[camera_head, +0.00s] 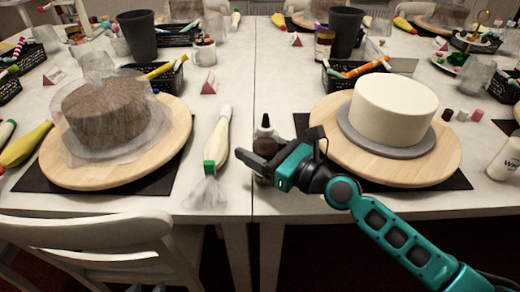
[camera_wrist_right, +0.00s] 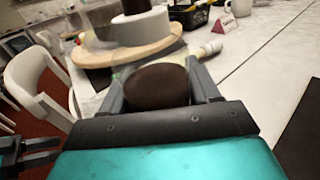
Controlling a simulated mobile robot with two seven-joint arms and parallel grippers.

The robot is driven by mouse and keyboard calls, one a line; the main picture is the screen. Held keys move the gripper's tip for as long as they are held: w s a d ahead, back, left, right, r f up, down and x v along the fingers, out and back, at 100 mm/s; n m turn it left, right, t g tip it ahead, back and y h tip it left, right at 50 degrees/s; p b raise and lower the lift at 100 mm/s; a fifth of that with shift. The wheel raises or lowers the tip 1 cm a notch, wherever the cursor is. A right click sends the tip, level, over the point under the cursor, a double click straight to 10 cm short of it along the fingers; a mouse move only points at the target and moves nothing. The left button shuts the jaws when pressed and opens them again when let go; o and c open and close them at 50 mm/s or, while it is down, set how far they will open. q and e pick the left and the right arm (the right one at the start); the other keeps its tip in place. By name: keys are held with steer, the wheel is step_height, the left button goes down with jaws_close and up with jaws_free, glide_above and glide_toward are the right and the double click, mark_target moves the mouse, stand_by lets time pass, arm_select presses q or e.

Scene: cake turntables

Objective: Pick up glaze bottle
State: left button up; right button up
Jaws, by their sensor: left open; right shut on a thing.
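The glaze bottle (camera_head: 265,147) has a dark brown body and a pale shoulder with a dark tip. It stands upright by the front table edge, between the two turntables. My right gripper (camera_head: 262,160) is shut on it, and the arm comes in from the lower right. In the right wrist view the bottle's brown round body (camera_wrist_right: 156,86) sits between the two grey fingers. I cannot tell whether its base touches the table.
A white cake (camera_head: 393,108) stands on the right turntable (camera_head: 325,120), close to my right gripper. A wrapped brown cake (camera_head: 105,110) is on the left turntable (camera_head: 172,130). A piping bag (camera_head: 217,145) lies just left of the bottle. A white chair (camera_head: 85,230) stands in front of the table.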

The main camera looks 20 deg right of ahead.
mark_target(259, 126)
steer(key=shift+r+p, duration=0.5)
steer(key=shift+r, duration=0.3)
step_height(259, 126, up, 4)
steer(key=p, duration=0.3)
steer(key=shift+r+p, duration=0.2)
steer(key=shift+p, duration=0.1)
step_height(259, 126, up, 9)
steer(key=p, duration=0.5)
steer(key=shift+p, duration=0.4)
steer(key=shift+o, duration=1.1)
step_height(259, 126, up, 4)
steer(key=shift+r+p, duration=0.1)
steer(key=shift+p, duration=0.8)
steer(key=shift+r, duration=0.45)
steer(key=shift+c, duration=1.2)
arm_select(q)
step_height(259, 126, up, 8)
steer(key=s+a+y, duration=0.1)
steer(key=a, duration=0.1)
steer(key=shift+s+a+r, duration=0.2)
steer(key=shift+s+a, duration=0.1)
steer(key=shift+a, duration=0.1)
arm_select(e)
steer(key=shift+d, duration=0.1)
